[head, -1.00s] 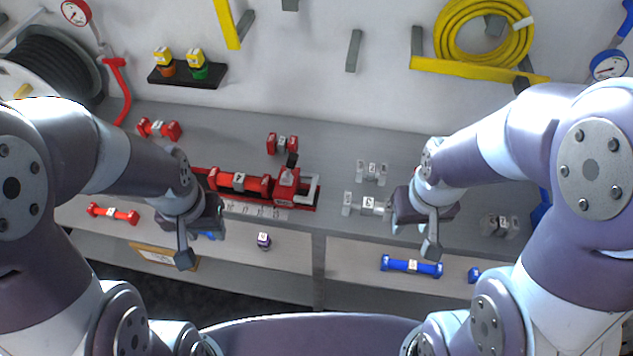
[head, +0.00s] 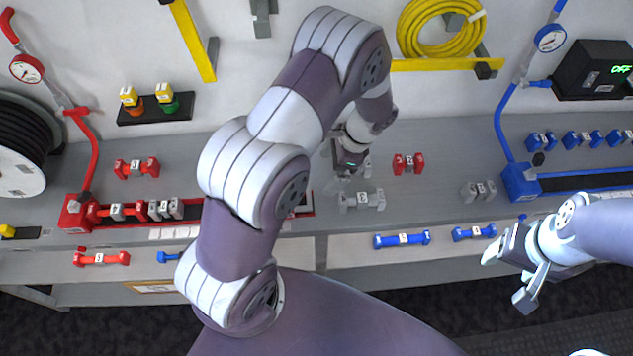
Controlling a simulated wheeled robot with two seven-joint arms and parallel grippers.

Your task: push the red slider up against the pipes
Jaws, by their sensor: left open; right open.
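The red slider's body is hidden behind my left arm. A pale grey piece at the right end of the red track (head: 310,207), perhaps its handle (head: 301,201), shows beside the arm. In the track's left part lie a red-and-grey pipe (head: 117,211) and grey pipe pieces (head: 166,209), next to a red end block (head: 75,212). My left gripper (head: 346,180) is open, above the bench right of the track, near a grey pipe (head: 361,201). Its fingertips are hard to make out. My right gripper (head: 507,277) is open and empty, in front of the bench at right.
A loose red pipe (head: 408,163) and a grey pipe (head: 479,191) lie on the bench. Blue pipes (head: 402,239) lie on the lower shelf. A blue block (head: 520,182) ends another track at right. A hose reel (head: 22,150) stands at far left.

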